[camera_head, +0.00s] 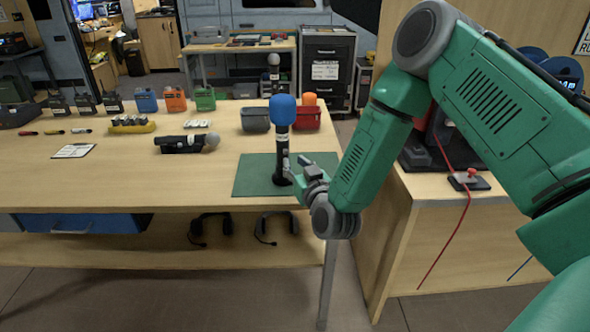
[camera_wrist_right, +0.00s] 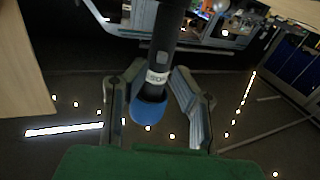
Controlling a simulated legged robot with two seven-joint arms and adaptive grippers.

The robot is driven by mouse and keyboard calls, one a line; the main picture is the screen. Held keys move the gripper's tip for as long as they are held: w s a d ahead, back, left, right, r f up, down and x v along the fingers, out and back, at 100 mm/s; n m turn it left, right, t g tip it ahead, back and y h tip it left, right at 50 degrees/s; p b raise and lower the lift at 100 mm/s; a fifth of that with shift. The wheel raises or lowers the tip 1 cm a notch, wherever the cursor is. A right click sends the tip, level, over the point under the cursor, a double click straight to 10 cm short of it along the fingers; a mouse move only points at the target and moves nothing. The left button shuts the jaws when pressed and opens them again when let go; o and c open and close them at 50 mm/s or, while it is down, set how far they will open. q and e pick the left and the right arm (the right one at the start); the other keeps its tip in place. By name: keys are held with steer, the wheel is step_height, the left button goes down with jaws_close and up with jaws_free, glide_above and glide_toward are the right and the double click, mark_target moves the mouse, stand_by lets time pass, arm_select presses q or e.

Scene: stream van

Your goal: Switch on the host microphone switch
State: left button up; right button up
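The host microphone (camera_head: 281,143) stands upright on a green mat, with a blue foam top and a dark body with a pale label. My right gripper (camera_head: 296,170) is at its lower right side, beside the body. In the right wrist view the microphone (camera_wrist_right: 157,77) appears with its blue foam toward the bottom, between the two fingers of my right gripper (camera_wrist_right: 160,75). The fingers look parted, with gaps beside the body; contact is unclear. A small lighter patch on the body could be the switch, but its position is too small to tell. My left gripper is not in view.
The green mat (camera_head: 245,178) lies at the table's right end. Behind it stand a grey bin (camera_head: 255,122) and a red bin (camera_head: 306,121). Another microphone (camera_head: 183,144) lies to the left. A side desk with a red-button box (camera_head: 468,179) is at the right.

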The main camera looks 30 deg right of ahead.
mark_target(286, 153)
steer(key=x, duration=0.2)
steer(key=shift+w+a+r, duration=0.1)
steer(key=shift+w+a, duration=0.15)
steer(key=shift+w, duration=0.05)
steer(key=shift+w+b, duration=0.35)
steer(key=shift+w, duration=0.1)
steer(key=shift+w+d, duration=0.2)
steer(key=shift+w, duration=0.1)
steer(key=shift+w+d, duration=0.2)
steer(key=shift+d, duration=0.2)
steer(key=shift+a, duration=0.4)
jaws_close()
